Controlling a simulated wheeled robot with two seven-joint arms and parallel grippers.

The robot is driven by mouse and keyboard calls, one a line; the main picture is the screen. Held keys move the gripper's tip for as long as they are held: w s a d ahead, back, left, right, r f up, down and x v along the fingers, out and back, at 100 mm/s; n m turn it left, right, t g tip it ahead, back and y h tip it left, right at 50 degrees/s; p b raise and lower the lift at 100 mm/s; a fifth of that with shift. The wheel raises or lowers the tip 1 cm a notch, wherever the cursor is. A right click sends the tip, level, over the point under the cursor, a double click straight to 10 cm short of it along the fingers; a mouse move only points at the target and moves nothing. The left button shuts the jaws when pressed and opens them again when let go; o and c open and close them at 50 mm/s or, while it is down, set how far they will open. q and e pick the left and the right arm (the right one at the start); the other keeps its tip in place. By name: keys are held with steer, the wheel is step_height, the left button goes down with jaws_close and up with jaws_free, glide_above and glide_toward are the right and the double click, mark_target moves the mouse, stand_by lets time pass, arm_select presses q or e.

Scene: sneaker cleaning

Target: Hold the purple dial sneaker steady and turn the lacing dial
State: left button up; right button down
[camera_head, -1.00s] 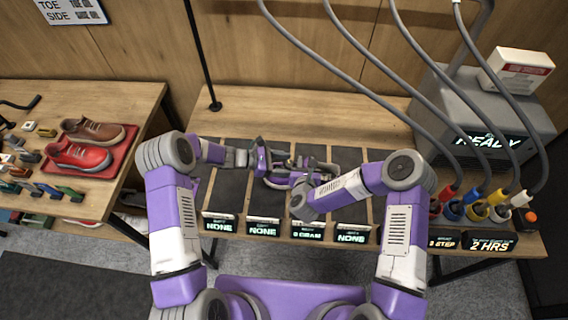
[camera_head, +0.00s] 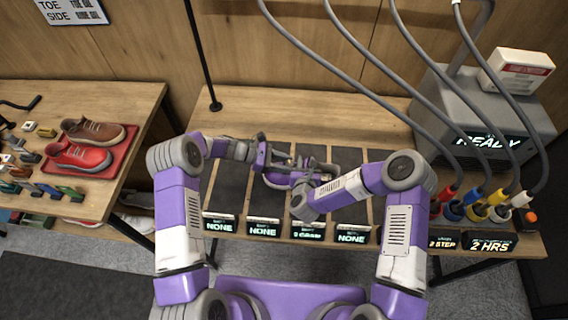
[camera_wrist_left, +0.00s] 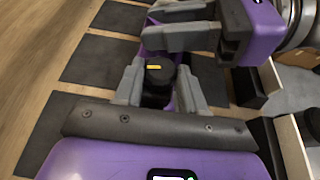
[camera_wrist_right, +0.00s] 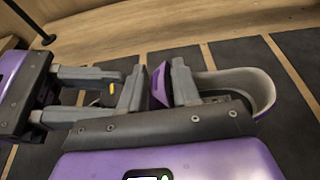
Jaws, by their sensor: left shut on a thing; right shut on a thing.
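The purple sneaker lies on the dark mats in front of me, mostly hidden by my grippers in the head view. Its grey-lined collar (camera_wrist_right: 262,88) shows in the right wrist view. The dark round lacing dial (camera_wrist_left: 160,72) has a yellow mark and shows in the left wrist view; its yellow mark also shows in the right wrist view (camera_wrist_right: 112,88). My left gripper (camera_wrist_left: 160,88) is shut on the dial, one finger on each side. My right gripper (camera_wrist_right: 158,88) is shut on a purple part of the sneaker, close beside my left gripper.
A tray (camera_head: 128,140) with a brown and a red shoe sits on the left table. A grey machine (camera_head: 480,110) with hoses and colored connectors stands at the right. Small lit displays (camera_head: 308,231) line the table's front edge. The wood behind the mats is clear.

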arm_select(q)
steer(key=shift+w+d+m+g, duration=0.1)
steer(key=shift+w+m+g, duration=0.05)
steer(key=shift+m+g, duration=1.15)
arm_select(e)
steer(key=shift+f, duration=0.2)
arm_select(q)
steer(key=o, duration=1.1)
arm_select(e)
steer(key=shift+s, duration=0.1)
arm_select(q)
steer(key=v, duration=1.2)
steer(key=shift+w+r, duration=0.1)
steer(key=shift+r, duration=0.1)
